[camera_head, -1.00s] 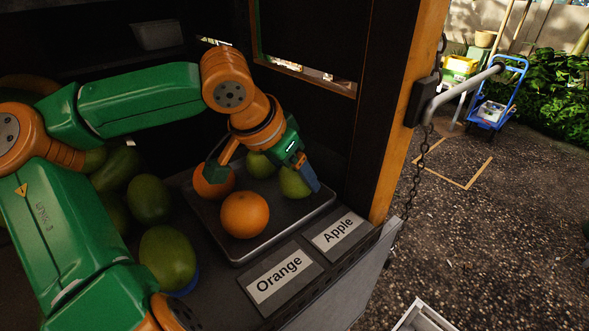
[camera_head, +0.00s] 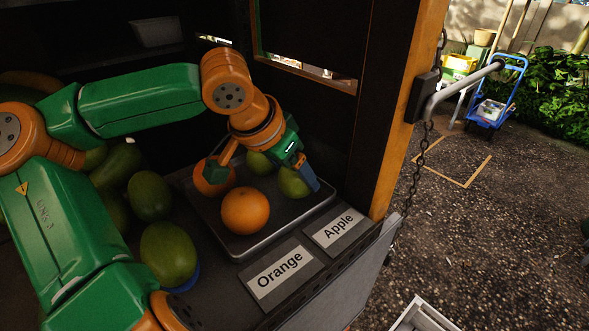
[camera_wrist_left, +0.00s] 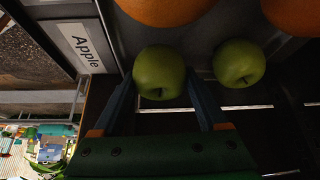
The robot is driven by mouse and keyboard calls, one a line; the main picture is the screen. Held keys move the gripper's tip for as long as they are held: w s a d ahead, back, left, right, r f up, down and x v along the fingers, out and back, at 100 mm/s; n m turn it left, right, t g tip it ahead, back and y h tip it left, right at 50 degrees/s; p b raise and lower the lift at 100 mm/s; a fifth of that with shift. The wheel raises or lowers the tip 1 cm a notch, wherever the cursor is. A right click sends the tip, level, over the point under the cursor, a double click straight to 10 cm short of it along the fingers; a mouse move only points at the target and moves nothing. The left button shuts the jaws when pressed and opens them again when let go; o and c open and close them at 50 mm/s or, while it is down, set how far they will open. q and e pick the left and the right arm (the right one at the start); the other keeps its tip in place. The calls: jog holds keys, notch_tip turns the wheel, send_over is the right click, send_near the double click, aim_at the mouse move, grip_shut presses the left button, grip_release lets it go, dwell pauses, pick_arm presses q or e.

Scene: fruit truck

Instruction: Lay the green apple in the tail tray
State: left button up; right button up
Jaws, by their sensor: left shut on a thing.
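A green apple (camera_head: 293,183) sits at the right side of a dark shallow tray (camera_head: 262,241). My left gripper (camera_wrist_left: 160,90) is shut on this apple, one blue finger on each side of it in the wrist view. In the head view the gripper reaches down over the tray and the apple appears at tray level. A second green apple (camera_head: 262,164) lies beside it, and it also shows in the wrist view (camera_wrist_left: 239,63). Two oranges (camera_head: 245,211) (camera_head: 209,182) share the tray. My right gripper is not in view.
Plates labelled Orange (camera_head: 279,272) and Apple (camera_head: 338,228) lie along the truck bed's edge in front of the tray. Several green mangoes (camera_head: 168,252) lie left of it. A dark wall stands behind, and an orange post (camera_head: 405,115) stands to the right.

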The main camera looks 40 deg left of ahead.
pick_arm(q)
jog(key=shift+f+b, duration=0.3)
jog(key=shift+f, duration=0.45)
dwell(0.9)
jog(key=o, duration=1.5)
jog(key=shift+c, duration=0.2)
notch_tip(320, 180, up, 8)
jog(key=p, duration=0.9)
jog(key=shift+f, duration=0.1)
jog(key=shift+f, duration=0.1)
